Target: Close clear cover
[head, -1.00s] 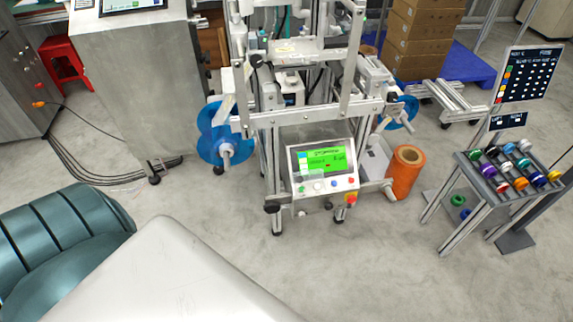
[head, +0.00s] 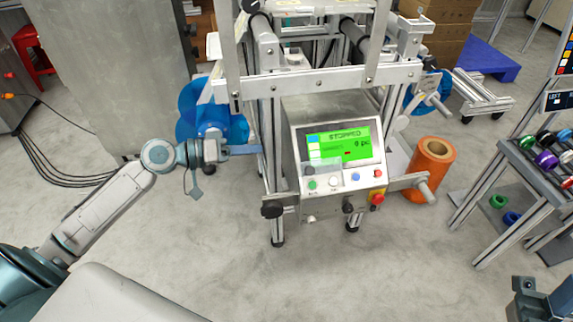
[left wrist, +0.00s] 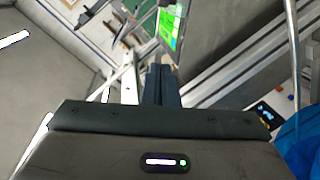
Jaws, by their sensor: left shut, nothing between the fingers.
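The clear cover (head: 323,164) looks like a small see-through flap over the lower part of the green screen, above the panel's buttons. It seems raised, but its edges are hard to make out. The control panel (head: 296,150) is a grey box on the machine's front, and its screen reads STOPPED. My left gripper (head: 257,149) is left of the panel, pointing right, shut and empty, apart from the cover. Its dark fingers (left wrist: 163,85) show together in the left wrist view, with the green screen (left wrist: 171,24) beyond. Part of my right arm shows at the bottom right; its fingers cannot be made out.
Blue reels (head: 207,112) hang on the machine's left, behind my left gripper. A red emergency button (head: 377,197) sits at the panel's lower right. An orange roll (head: 429,172) stands right of the machine, and a rack (head: 520,170) with coloured spools is farther right. The floor in front is clear.

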